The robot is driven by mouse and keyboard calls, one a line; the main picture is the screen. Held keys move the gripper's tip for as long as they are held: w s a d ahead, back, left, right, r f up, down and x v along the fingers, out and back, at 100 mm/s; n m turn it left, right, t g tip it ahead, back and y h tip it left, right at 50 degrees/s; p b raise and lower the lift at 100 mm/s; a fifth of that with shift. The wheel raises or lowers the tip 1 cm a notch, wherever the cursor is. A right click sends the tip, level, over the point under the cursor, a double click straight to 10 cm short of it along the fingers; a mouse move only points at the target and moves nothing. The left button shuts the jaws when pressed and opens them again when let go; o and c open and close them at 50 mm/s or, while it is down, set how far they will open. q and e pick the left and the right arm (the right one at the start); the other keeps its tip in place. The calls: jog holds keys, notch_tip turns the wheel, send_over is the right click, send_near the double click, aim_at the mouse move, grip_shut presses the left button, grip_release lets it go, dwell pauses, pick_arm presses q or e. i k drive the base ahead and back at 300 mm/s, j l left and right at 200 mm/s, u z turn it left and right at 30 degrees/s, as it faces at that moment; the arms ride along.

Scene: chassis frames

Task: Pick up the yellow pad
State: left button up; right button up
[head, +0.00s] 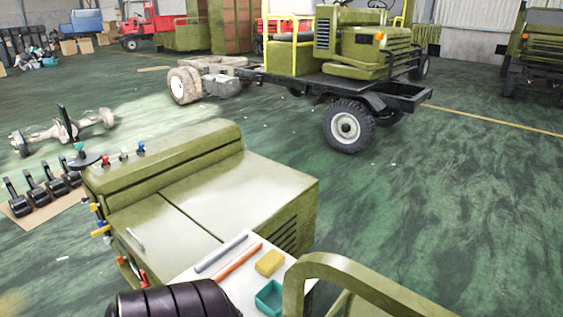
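The yellow pad (269,262) is a small block lying on a white panel (238,291) near the bottom middle of the head view. An orange rod (238,263) lies just left of it. A teal open box (270,298) sits just below it in the picture. Nothing covers the pad. Neither my left nor my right gripper shows in this view.
A grey rod (221,253) lies on the panel. An olive engine hood (235,195) stands behind it. An olive curved bar (365,278) rises close on the right, and a black ribbed object (175,301) is at lower left. Open green floor (450,200) lies right.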

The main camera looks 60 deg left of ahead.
aim_at(273, 259)
jog(key=u, duration=2.05)
jog(key=k+j+z, duration=0.2)
jog(key=j+z, duration=0.2)
jog(key=k+j, duration=0.05)
